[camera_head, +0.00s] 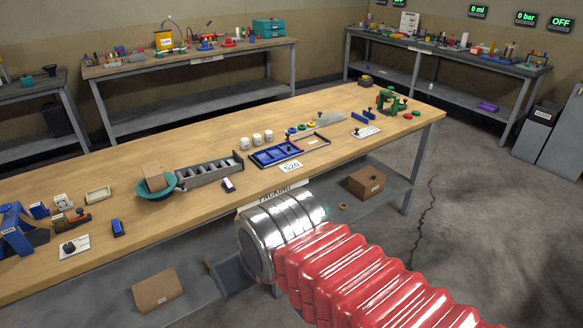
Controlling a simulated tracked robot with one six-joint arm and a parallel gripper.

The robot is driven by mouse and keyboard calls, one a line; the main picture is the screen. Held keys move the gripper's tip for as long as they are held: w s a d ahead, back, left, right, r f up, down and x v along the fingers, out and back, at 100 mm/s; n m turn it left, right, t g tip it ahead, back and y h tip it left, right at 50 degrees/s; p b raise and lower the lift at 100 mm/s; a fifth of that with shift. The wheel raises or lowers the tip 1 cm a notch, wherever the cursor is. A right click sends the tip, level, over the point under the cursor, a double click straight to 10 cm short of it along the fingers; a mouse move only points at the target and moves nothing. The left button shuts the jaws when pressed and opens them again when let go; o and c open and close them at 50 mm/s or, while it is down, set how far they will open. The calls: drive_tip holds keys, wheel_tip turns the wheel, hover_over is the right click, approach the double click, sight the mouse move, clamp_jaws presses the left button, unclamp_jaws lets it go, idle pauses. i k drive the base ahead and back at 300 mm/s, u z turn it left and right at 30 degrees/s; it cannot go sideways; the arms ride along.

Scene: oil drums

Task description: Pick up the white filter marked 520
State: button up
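Three small white cylinders stand upright in a row near the middle of the long wooden bench: a left one (245,143), a middle one (257,139) and a right one (269,136). They look like the filters, but any marking on them is too small to read. A white card (291,166) reading 520 lies at the bench's front edge, before a blue tray (272,155). My arm, with red bellows and a metal collar, reaches in from the lower right, in front of the bench. No gripper fingers show.
A grey slotted rack (208,170) and a teal bowl (158,192) holding a brown box (153,174) stand left of the cylinders. The bench behind the cylinders is clear.

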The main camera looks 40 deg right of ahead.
sight(268, 134)
drive_tip(key=z, duration=2.8)
drive_tip(key=i, duration=1.45)
